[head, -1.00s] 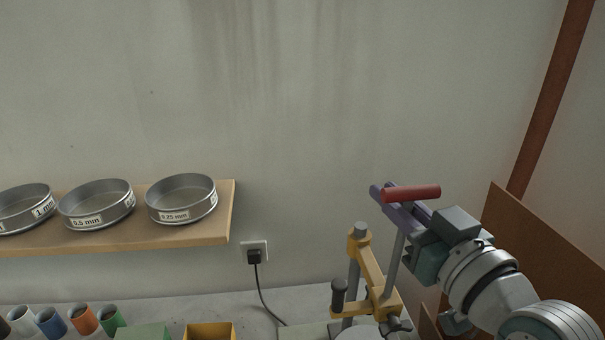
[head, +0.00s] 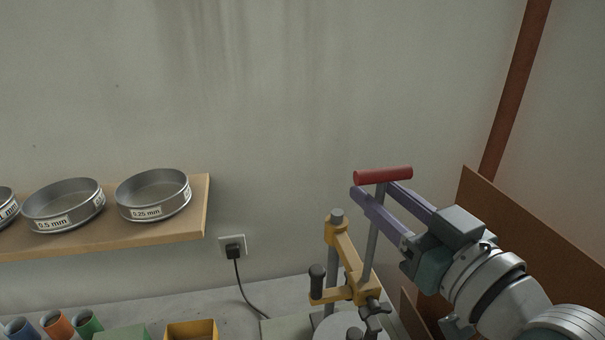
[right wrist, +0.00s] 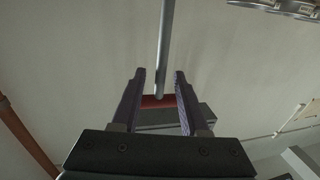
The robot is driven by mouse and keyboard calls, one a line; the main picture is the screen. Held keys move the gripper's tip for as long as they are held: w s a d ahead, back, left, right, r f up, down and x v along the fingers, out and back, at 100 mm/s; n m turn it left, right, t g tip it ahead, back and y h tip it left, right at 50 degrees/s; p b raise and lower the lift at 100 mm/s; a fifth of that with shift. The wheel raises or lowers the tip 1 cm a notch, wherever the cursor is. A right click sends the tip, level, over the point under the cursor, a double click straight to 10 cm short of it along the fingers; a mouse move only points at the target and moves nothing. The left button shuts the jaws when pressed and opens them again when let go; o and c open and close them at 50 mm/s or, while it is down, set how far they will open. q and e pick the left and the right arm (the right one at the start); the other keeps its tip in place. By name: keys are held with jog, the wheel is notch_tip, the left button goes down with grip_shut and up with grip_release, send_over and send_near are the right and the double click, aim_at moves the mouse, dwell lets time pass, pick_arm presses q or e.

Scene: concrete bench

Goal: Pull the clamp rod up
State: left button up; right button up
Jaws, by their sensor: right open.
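The clamp rod (head: 371,250) is a thin grey rod with a red cross handle (head: 383,175) on top. It stands slightly tilted in the yellow clamp bracket (head: 345,250), well raised above it. My right gripper (head: 374,189) has long purple fingers and is open just below the red handle. One finger crosses in front of the rod and the other shows beyond it. In the right wrist view the rod (right wrist: 164,45) and the red handle (right wrist: 154,101) appear between the open fingers (right wrist: 159,72). I cannot tell whether they touch. My left gripper is not in view.
A wooden shelf (head: 190,226) with grey sieves (head: 153,196) is on the wall at left. A plug and cable (head: 235,250) hang at the middle. Coloured cups (head: 57,325) and a yellow bin (head: 191,331) stand at the front. A brown panel (head: 530,240) is at right.

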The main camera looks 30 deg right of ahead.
jog(key=s+b, duration=0.1)
jog(key=s, duration=0.4)
jog(key=shift+s+a+f+b, duration=0.1)
jog(key=shift+s+f+b, duration=0.05)
jog(key=shift+s+b, duration=0.15)
jog(key=shift+s, duration=0.35)
jog(key=shift+a, duration=0.1)
jog(key=s+a+n+g+y+p, duration=0.2)
jog(key=s+a+g+y+p, duration=0.1)
jog(key=a+g+p, duration=0.35)
jog(key=s+r+g+h+p, duration=0.1)
jog(key=s+g+h+p, duration=0.1)
jog(key=s+g, duration=0.6)
jog(key=shift+s+d+p, duration=0.15)
jog(key=shift+s+p, duration=0.3)
jog(key=shift+s, duration=0.8)
